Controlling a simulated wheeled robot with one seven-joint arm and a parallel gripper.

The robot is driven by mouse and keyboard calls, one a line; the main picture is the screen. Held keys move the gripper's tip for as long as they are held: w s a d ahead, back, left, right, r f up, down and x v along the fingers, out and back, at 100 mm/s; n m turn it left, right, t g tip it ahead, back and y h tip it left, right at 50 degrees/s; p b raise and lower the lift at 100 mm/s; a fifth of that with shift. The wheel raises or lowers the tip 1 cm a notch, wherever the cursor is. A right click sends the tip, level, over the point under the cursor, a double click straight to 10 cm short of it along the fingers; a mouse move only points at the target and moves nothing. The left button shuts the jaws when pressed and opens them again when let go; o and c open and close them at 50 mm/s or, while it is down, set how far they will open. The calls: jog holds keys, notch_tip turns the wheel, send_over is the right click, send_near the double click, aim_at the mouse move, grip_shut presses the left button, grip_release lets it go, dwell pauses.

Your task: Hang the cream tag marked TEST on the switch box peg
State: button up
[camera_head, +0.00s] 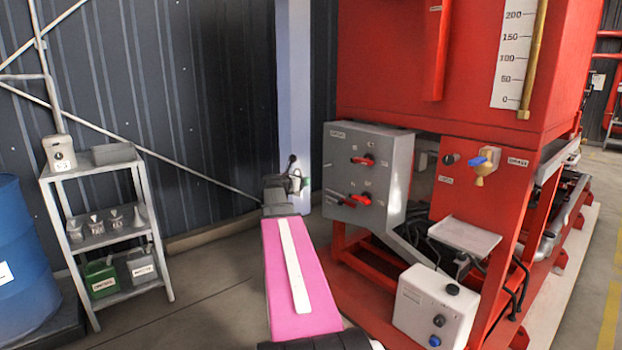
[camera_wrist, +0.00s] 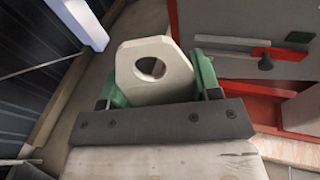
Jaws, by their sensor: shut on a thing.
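My gripper (camera_wrist: 158,84) has green fingers, shut on a cream tag (camera_wrist: 178,82) with cut corners and a round hole. The tag sticks out beyond the fingertips; I cannot read any marking on it. In the head view my gripper (camera_head: 290,185) is just left of the grey switch box (camera_head: 388,205), apart from it, and the tag cannot be made out. The switch box also shows at the right of the wrist view (camera_wrist: 230,66), with a red handle (camera_wrist: 280,54) on its face. I cannot tell the peg for sure.
A red pump frame (camera_head: 470,80) stands behind and right of the switch box. A white box (camera_head: 435,310) sits low in front. A grey shelf (camera_head: 105,235) and a blue drum (camera_head: 25,250) are at left. A pale column (camera_head: 295,90) rises behind my gripper.

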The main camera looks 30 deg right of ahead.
aim_at(330, 173)
jog(key=shift+s+d+r+m+g+h, duration=0.15)
jog(key=shift+s+d+m+g, duration=0.5)
jog(key=shift+d, duration=1.35)
jog(key=shift+s+d+r+m+g+h, duration=0.2)
jog(key=shift+d+m+g, duration=0.5)
jog(key=shift+d, duration=1.3)
jog(key=shift+s+d+r+m+g+h, duration=0.15)
jog(key=shift+s+d+m+g, duration=0.3)
jog(key=shift+d+g, duration=1.05)
jog(key=shift+d+t, duration=0.55)
jog(key=shift+d, duration=0.35)
jog(key=o, duration=0.8)
jog(key=shift+w+r, duration=0.1)
jog(key=shift+c, duration=0.2)
jog(key=shift+o, duration=1.1)
jog(key=v, duration=1.2)
jog(key=shift+s, duration=0.25)
jog(key=shift+a, duration=0.1)
